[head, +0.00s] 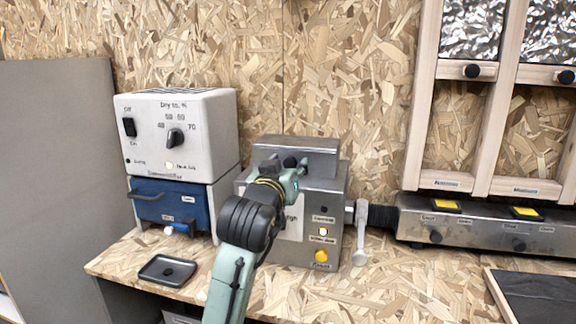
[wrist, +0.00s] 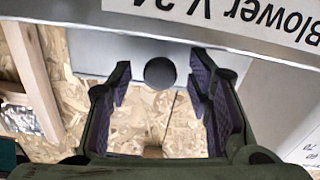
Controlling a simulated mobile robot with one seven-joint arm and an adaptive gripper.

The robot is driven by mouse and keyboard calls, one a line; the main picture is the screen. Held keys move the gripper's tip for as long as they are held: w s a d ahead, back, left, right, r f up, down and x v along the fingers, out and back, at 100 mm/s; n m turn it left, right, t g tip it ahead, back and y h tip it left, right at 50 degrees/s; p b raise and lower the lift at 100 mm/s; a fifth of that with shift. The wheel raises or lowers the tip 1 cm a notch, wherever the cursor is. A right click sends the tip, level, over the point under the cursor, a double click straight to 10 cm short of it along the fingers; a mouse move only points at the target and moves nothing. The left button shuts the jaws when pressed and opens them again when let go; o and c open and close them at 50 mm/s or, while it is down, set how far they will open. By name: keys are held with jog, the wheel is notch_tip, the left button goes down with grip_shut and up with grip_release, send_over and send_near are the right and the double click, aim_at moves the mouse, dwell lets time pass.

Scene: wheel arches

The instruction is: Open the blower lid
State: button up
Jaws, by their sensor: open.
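The blower (head: 335,215) is a grey metal box on the bench in the middle of the head view. Its raised upper part, seemingly the lid (head: 310,146), stands at the back of the top. My gripper (head: 290,165) is over the blower, in front of this part, and hides some of the top and front. In the wrist view, my gripper (wrist: 163,85) is open, with one finger on each side of a round dark knob (wrist: 160,73) at the edge of a grey panel. No finger visibly touches the knob. The blower's label (wrist: 250,15) appears upside down.
A white dehumidifier (head: 205,130) sits above a blue drawer (head: 165,203) at left. A black tray (head: 167,270) lies on the bench. A pale lever (head: 361,235) and black hose (head: 383,215) are right of the blower, leading to a long metal unit (head: 480,228).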

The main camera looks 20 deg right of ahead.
grip_shut()
dwell(0.6)
